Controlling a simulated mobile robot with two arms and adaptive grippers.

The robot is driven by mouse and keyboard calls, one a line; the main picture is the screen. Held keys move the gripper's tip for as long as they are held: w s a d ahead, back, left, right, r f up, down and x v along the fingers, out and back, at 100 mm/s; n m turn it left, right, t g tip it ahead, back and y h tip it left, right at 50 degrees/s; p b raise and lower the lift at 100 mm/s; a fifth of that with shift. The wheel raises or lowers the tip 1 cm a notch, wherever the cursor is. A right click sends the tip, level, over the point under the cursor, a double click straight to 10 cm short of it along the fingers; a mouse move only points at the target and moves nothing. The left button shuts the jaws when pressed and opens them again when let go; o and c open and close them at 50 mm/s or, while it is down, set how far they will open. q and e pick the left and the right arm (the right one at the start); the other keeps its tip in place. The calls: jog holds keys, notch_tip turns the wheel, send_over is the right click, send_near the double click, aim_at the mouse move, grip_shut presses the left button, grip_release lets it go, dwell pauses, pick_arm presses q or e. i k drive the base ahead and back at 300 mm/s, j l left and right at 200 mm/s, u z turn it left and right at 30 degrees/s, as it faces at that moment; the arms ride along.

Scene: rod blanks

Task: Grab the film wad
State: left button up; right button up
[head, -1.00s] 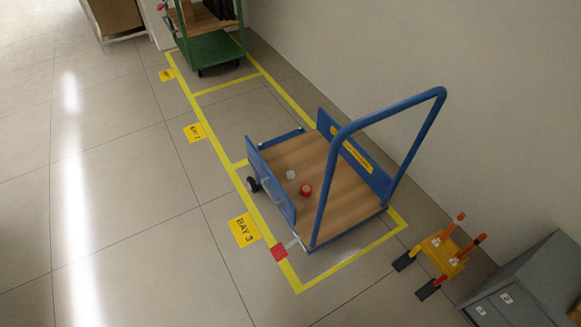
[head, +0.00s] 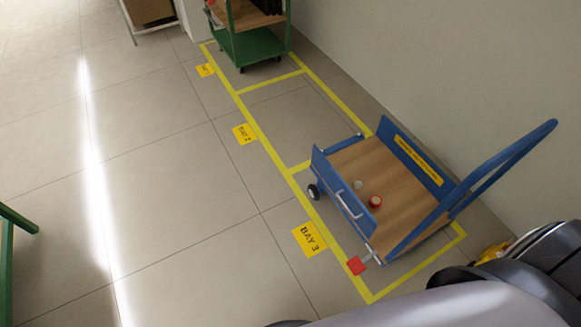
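A small whitish, translucent lump, probably the film wad (head: 357,185), lies on the wooden deck of the blue platform trolley (head: 404,187). It is near the deck's left side, close to the low blue end panel. A red roll (head: 375,201) lies just to its lower right, apart from it. Neither of my grippers shows in the head view. Dark and grey parts, apparently of my own body, fill the lower right, well clear of the wad.
A green cart (head: 252,42) stands at the back by the wall. Part of a green frame (head: 10,232) is at the left. The left floor is clear.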

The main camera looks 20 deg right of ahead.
aim_at(358, 184)
jog(key=i+j, duration=0.15)
jog(key=i, duration=0.25)
jog(key=i+j+z, duration=0.1)
jog(key=i, duration=0.35)
jog(key=i+j, duration=0.3)
jog(key=i+j+z, duration=0.1)
jog(key=i, duration=0.4)
jog(key=i+z, duration=0.2)
jog(key=z, duration=0.2)
jog(key=i+j+z, duration=0.1)
jog(key=z, duration=0.35)
jog(key=i+j+z, duration=0.25)
jog(key=z, duration=0.15)
jog(key=i+j+z, duration=0.2)
jog(key=z, duration=0.25)
jog(key=i+j+z, duration=0.1)
jog(key=j+z, duration=0.15)
jog(key=z, duration=0.15)
